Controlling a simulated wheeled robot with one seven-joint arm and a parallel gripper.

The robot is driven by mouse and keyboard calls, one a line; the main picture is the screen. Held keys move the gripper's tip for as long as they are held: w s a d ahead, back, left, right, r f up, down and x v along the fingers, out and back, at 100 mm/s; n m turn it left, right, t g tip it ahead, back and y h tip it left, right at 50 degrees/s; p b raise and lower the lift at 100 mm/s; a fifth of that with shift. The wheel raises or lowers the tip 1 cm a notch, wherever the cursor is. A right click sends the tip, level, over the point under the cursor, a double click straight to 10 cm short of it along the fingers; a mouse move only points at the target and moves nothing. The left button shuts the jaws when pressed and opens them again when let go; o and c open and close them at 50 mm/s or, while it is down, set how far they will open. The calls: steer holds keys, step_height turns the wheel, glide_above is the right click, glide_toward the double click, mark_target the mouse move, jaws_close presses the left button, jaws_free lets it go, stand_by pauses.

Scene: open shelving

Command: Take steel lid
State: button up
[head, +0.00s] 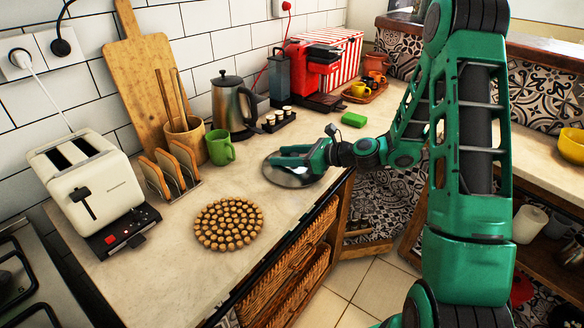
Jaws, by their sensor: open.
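The steel lid (284,178) is a round, grey, shiny disc lying on the pale countertop near its front edge, in the middle of the head view. My gripper (280,157), green with a dark wrist, reaches in from the right and is over the lid. Its fingers point left and cover the far middle of the lid, so any knob there is hidden. I cannot tell whether the fingers touch the lid. The gripper is open, and nothing is seen held in it.
A cork trivet (229,222) lies in front left of the lid. A green mug (221,148), toast rack (170,172), toaster (88,180) and kettle (233,105) stand left and behind. A green sponge (354,119) lies behind right. Wicker drawers (290,270) are below the counter edge.

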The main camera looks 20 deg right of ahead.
steer(key=shift+w+a, duration=0.15)
jaws_close()
steer(key=shift+r, duration=0.1)
